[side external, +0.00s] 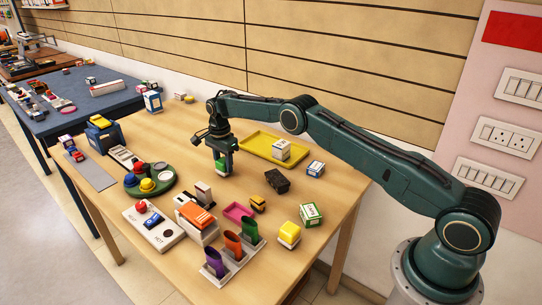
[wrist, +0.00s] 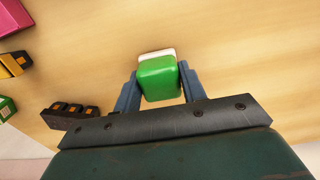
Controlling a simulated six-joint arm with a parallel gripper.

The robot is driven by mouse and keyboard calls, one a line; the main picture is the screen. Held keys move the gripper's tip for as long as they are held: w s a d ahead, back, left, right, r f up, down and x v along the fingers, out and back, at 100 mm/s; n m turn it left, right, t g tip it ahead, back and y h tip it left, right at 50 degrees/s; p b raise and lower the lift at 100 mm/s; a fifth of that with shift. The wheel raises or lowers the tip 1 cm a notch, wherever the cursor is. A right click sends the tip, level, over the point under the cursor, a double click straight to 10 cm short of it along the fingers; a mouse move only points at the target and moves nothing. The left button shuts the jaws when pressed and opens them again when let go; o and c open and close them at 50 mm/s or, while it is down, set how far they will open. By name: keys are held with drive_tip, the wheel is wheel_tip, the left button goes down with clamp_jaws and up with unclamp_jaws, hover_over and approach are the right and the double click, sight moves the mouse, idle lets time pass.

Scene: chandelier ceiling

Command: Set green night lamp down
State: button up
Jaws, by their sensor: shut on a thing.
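The green night lamp (side external: 222,166) is a small rounded green block with a white part. It sits between the fingers of my gripper (side external: 221,158) over the middle of the wooden table. In the wrist view the green lamp (wrist: 159,80) shows between the two blue-grey fingers of my gripper (wrist: 157,82), which are shut on its sides. Its white part (wrist: 157,52) shows at the far edge. The lamp is at or just above the tabletop; I cannot tell whether it touches.
A yellow tray (side external: 262,138) with a white box lies behind my gripper. A green round tray (side external: 162,187) with colored domes is to the left. A black block (side external: 277,181) is at right, and a pink tray (side external: 238,212) is in front. Bare wood surrounds the lamp.

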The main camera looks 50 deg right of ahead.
sight(223, 160)
drive_tip(key=shift+f, duration=0.1)
drive_tip(key=o, duration=1)
wheel_tip(223, 160, up, 11)
drive_tip(key=shift+f, duration=0.1)
drive_tip(key=shift+r, duration=0.75)
